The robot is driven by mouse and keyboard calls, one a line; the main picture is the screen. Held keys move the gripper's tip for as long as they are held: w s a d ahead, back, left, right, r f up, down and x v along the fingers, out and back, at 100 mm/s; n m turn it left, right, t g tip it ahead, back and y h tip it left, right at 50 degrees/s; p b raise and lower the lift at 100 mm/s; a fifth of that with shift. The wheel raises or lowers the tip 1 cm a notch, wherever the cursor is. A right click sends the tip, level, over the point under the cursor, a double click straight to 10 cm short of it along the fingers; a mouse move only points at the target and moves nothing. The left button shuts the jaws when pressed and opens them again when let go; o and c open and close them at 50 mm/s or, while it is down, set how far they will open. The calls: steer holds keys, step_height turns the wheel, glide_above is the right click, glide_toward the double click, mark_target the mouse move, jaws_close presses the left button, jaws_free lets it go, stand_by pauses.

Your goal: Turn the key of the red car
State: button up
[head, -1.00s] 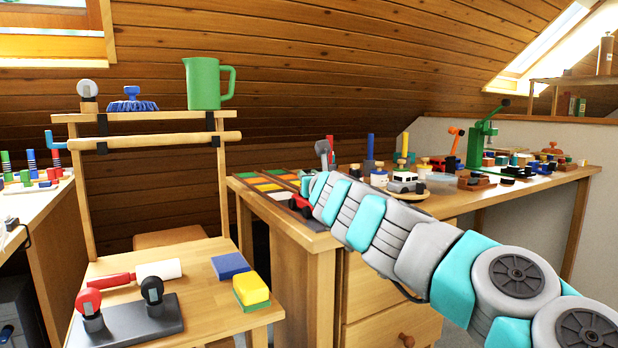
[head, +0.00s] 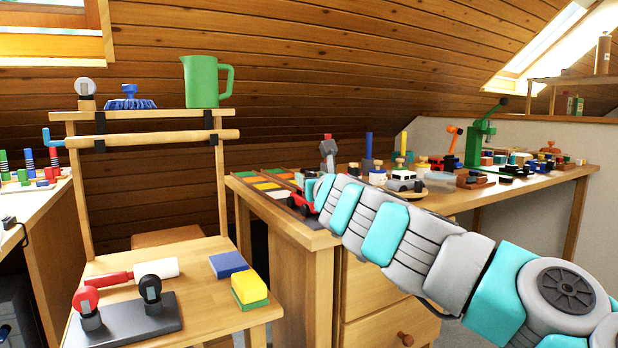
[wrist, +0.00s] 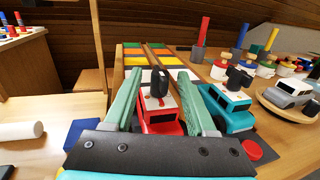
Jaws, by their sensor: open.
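The red car (wrist: 163,127) sits low in the middle of the wrist view, with a pale roof and an upright black key (wrist: 159,83) on top. My gripper (wrist: 161,88) is open, with one green finger on each side of the car and key. I cannot tell whether either finger touches them. In the head view the red car (head: 299,204) shows at the left end of the long bench, partly hidden by the end of my arm. My fingers are not clearly visible there.
A teal car (wrist: 230,108) stands close to the right of my right finger. A silver car (wrist: 291,93) sits on a round wooden plate further right. A compartment tray (wrist: 151,58) with coloured tiles lies behind. A red button (wrist: 253,149) is at lower right.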

steer(key=shift+v, duration=1.1)
steer(key=shift+s+d, duration=0.2)
steer(key=shift+s, duration=0.45)
